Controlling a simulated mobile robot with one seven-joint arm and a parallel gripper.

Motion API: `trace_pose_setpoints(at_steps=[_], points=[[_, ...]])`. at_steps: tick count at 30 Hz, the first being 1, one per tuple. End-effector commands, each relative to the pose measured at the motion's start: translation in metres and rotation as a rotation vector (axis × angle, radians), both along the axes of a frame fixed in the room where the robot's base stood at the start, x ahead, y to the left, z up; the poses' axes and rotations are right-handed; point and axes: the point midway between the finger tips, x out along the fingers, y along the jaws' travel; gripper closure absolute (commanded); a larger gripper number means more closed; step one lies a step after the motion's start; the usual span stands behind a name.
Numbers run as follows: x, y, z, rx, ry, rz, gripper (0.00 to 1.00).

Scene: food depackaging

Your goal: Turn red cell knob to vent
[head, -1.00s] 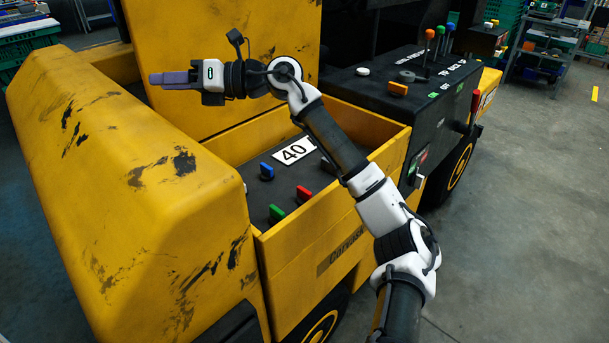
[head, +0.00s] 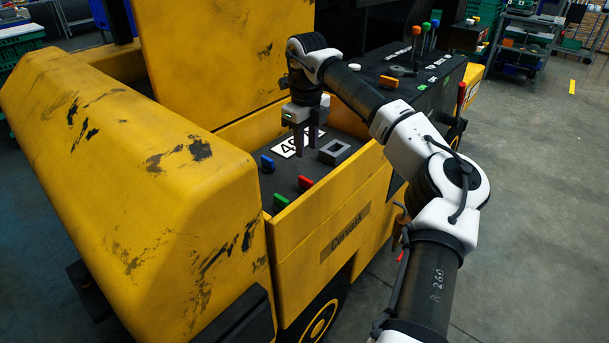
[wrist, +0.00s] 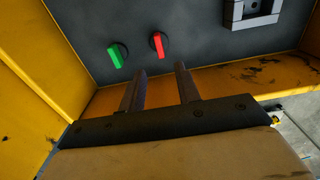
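The red knob (head: 305,182) sits on the dark panel inside the yellow compartment, between the blue knob (head: 267,163) and the front wall. In the wrist view the red knob (wrist: 158,45) is just beyond my fingertips, its bar tilted slightly from upright in the picture. The green knob (head: 281,201) is to its left and also shows in the wrist view (wrist: 116,56). My gripper (head: 304,155) points down above the panel. In the wrist view its two fingers (wrist: 158,72) are apart with nothing between them. No vent marking is legible.
The compartment's yellow front wall (head: 330,212) rises close to the knobs. A grey square frame (head: 335,151) stands on the panel right of the red knob. Coloured levers (head: 426,35) stand farther back.

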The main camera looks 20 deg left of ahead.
Motion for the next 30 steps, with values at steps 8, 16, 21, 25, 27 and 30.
trace_pose_setpoints(at_steps=[8,16,21,25,27,30], points=[[-0.001,0.000,-0.059,0.002,0.003,0.001,0.67],[-0.001,0.001,-0.093,0.003,0.001,0.001,0.67],[-0.001,0.001,-0.099,0.002,0.000,0.001,0.67],[-0.001,0.001,-0.099,0.002,0.000,0.001,0.67],[-0.001,0.001,-0.099,0.003,0.000,0.001,0.67],[-0.001,0.001,-0.099,0.003,0.000,0.001,0.80]])
